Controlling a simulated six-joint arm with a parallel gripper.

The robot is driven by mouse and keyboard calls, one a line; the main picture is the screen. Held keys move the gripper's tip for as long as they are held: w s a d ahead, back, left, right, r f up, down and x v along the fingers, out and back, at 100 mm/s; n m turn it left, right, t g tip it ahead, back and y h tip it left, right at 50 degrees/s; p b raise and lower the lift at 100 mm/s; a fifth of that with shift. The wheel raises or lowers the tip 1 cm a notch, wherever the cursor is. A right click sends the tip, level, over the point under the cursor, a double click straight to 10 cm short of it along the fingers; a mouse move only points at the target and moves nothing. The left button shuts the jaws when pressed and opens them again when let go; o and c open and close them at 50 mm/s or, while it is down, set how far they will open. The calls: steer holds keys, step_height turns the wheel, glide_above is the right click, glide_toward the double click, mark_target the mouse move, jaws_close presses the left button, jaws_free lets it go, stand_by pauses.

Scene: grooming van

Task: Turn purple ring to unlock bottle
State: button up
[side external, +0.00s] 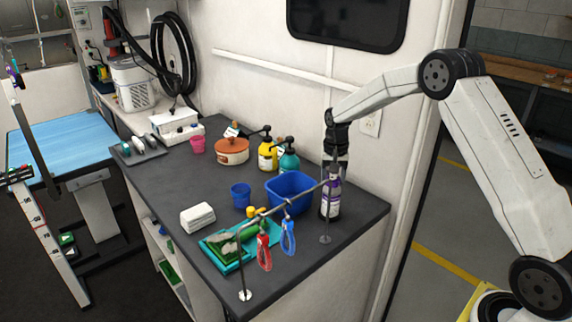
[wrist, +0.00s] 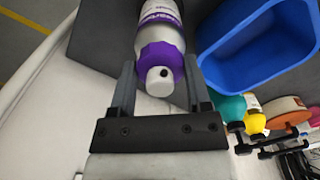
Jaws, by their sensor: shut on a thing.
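The bottle (side external: 331,199) stands upright near the right end of the dark counter, with a white and purple label. In the wrist view its body (wrist: 158,14) shows with the purple ring (wrist: 158,58) around its neck and a white top with a dark hole. My gripper (side external: 334,160) reaches down over the bottle's top. In the wrist view my gripper (wrist: 157,78) has one finger on each side of the purple ring and is shut on it. The exact contact of the fingertips is partly hidden by the ring.
A blue bin (side external: 289,194) stands close beside the bottle. A metal rail (side external: 300,197) with red and blue loops crosses in front of it. Teal (side external: 289,160) and yellow (side external: 265,156) pump bottles and an orange-brown pot (side external: 231,151) stand behind. The wall is close behind the bottle.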

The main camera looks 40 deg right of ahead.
steer(key=o, duration=1.3)
steer(key=shift+r, duration=0.15)
steer(key=shift+r, duration=3.85)
steer(key=shift+s+a+r, duration=0.15)
steer(key=shift+a, duration=0.2)
steer(key=s+a+r+n+t+h, duration=0.1)
steer(key=s+a+r+n+t, duration=0.15)
steer(key=s+a+n, duration=0.5)
steer(key=s+a+f, duration=0.3)
steer(key=s, duration=0.4)
steer(key=s+a+f+n+y, duration=0.1)
steer(key=s+a+f, duration=0.3)
steer(key=s, duration=0.4)
steer(key=shift+s+a+f, duration=0.15)
steer(key=shift+s+f, duration=0.15)
